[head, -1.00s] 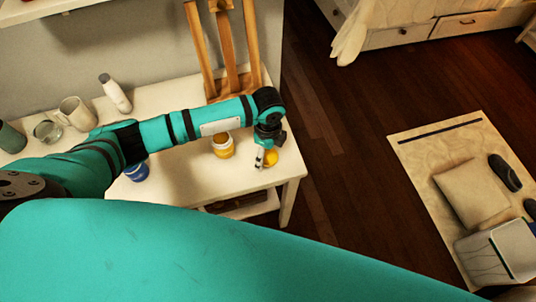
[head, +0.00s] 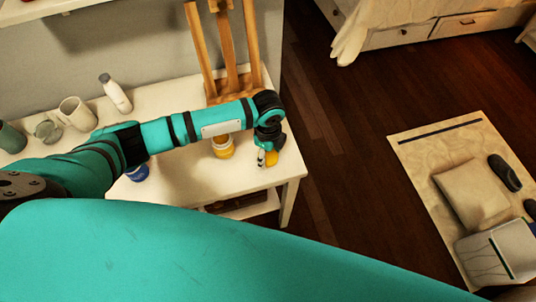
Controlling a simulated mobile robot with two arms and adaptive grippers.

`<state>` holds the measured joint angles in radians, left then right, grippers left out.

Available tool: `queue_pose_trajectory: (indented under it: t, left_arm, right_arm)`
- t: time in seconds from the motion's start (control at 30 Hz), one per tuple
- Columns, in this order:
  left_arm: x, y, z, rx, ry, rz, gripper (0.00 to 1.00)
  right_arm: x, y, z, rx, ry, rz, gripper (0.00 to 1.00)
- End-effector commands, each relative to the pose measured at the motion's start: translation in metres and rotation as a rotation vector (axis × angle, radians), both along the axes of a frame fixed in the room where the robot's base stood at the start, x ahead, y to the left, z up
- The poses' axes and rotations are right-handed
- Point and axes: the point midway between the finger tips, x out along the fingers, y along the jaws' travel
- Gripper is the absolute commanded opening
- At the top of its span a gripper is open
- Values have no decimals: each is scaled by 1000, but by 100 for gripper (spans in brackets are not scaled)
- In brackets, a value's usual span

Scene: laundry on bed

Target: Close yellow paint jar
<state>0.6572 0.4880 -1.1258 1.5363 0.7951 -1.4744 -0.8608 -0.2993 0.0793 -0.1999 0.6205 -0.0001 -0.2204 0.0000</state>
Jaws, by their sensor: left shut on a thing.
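The yellow paint jar (head: 223,149) stands upright on the white table, just below my left forearm in the head view. The arm hides part of its top, so I cannot tell its opening clearly. My left gripper (head: 266,158) is near the table's right end, to the right of the jar. It is shut on a yellow lid (head: 272,159), which looks tilted on edge between the fingers. The gripper covers part of the lid. The gap between lid and tabletop is too small to judge. My right gripper does not show.
A blue paint jar (head: 137,172) stands left of the yellow one, partly behind my arm. A white bottle (head: 116,94), mug (head: 76,113) and glass (head: 47,131) stand farther left. A wooden easel (head: 229,50) stands at the back. The table's (head: 285,172) right edge is close to the gripper.

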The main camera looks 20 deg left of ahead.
Motion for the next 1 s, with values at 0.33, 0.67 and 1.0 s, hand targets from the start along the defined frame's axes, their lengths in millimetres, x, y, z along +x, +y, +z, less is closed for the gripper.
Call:
queue_pose_trajectory:
  t: [0.33, 0.67, 1.0]
  left_arm:
    - [1, 0, 17, 0, -2, 0, 44]
    - [-44, 0, 38, -1, 2, -3, 44]
    - [-129, -1, 46, -1, 2, -3, 44]
  right_arm:
    - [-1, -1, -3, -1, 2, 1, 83]
    - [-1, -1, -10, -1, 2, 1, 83]
    - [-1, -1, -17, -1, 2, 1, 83]
